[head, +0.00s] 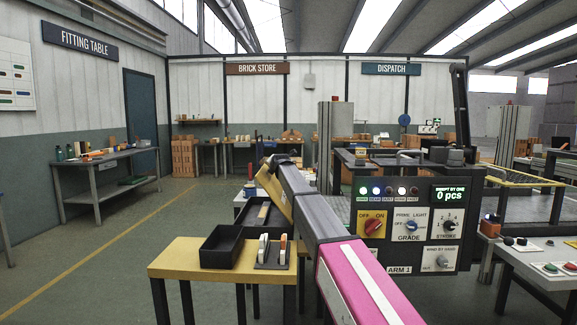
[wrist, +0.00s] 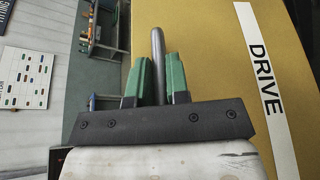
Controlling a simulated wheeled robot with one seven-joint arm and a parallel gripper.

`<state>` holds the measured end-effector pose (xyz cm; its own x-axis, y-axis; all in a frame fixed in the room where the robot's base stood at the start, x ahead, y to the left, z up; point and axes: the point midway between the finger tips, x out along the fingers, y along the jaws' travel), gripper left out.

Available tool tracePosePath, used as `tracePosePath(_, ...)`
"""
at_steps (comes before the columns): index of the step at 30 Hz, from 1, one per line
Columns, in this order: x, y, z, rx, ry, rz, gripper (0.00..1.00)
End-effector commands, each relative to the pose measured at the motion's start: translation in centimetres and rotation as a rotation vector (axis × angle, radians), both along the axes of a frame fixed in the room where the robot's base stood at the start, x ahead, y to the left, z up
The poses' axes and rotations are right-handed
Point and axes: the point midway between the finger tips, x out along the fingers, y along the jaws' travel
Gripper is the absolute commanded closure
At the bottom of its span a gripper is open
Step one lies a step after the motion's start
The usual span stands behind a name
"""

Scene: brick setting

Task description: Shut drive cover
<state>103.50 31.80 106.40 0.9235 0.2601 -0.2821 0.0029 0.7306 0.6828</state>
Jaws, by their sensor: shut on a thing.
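The drive cover (wrist: 215,60) is a yellow panel with a white strip marked DRIVE in the wrist view. A grey bar handle (wrist: 157,40) stands on it. My gripper (wrist: 158,75) has green-padded fingers, one on each side of the handle, and is shut on it. In the head view the yellow cover (head: 271,188) stands tilted at the end of my arm, left of the control panel (head: 411,220). My arm hides part of the cover, and the fingers cannot be made out there. What lies behind the cover is hidden.
A yellow-topped table (head: 175,263) stands in front, with a black tray (head: 221,247) and a small block holder (head: 271,254). A button console (head: 535,262) is at the right. A bench (head: 100,166) stands at the left wall. The floor between is clear.

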Motion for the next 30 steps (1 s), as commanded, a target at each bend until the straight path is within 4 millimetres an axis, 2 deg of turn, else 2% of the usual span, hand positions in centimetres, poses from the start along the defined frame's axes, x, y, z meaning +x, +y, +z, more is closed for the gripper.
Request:
tracePosePath(1, 0.0, 1.4, -0.6, -0.050, 0.001, 0.003, 1.00)
tracePosePath(6, 0.0, 4.6, -2.7, -0.213, 0.001, 0.002, 1.00)
tracePosePath(15, 0.0, 9.4, -7.5, -0.498, 0.002, 0.002, 1.00)
tracePosePath(21, 0.0, 11.6, -11.0, -0.675, 0.001, 0.001, 1.00)
tracePosePath(30, -0.1, 13.2, -15.1, -0.840, 0.001, 0.000, 1.00)
